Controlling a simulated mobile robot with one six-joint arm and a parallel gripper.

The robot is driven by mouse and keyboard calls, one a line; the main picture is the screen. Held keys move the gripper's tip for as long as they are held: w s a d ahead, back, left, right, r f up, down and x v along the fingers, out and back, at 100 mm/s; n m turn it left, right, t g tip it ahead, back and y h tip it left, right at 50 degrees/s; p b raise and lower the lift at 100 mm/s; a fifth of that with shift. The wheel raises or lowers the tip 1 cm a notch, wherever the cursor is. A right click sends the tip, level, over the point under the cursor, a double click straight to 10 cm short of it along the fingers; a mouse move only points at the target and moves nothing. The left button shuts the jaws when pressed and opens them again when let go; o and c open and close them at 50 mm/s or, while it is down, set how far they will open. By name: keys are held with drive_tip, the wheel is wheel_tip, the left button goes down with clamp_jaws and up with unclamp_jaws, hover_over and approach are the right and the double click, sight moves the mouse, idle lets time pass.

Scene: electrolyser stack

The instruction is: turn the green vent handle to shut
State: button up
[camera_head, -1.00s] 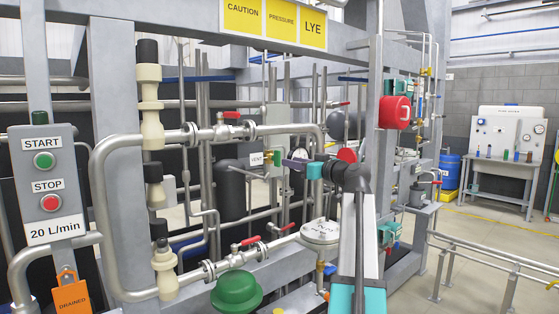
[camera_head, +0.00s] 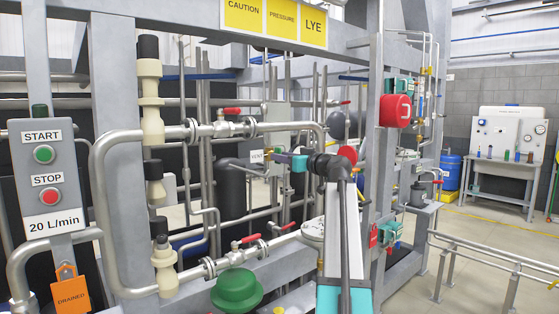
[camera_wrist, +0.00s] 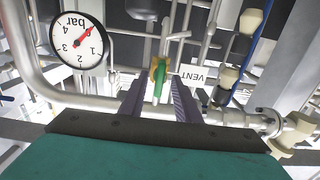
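The green vent handle (camera_wrist: 159,84) shows in the middle of the wrist view, with a yellow-brown valve part behind it. The white VENT label (camera_wrist: 193,76) is just to its right, upside down. My gripper (camera_wrist: 157,92) is open, with one dark finger on each side of the handle and a gap visible on both sides. In the head view my gripper (camera_head: 280,160) reaches left, close to the VENT label (camera_head: 256,156). The handle is mostly hidden there by the gripper.
A pressure gauge (camera_wrist: 77,40) is left of the handle in the wrist view. A thick horizontal pipe with a red-handled valve (camera_head: 232,111) crosses above my gripper in the head view. Another red-handled valve (camera_head: 250,240) and a green dome (camera_head: 237,290) are below.

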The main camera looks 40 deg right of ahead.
clamp_jaws()
drive_tip(key=m+p, duration=0.2)
drive_tip(key=m, duration=0.2)
drive_tip(key=shift+m+p, duration=0.3)
drive_tip(key=shift+p, duration=0.05)
drive_tip(key=shift+m+p, duration=0.3)
idle(0.4)
drive_tip(key=shift+m+p, duration=1.4)
drive_tip(key=shift+m, duration=0.6)
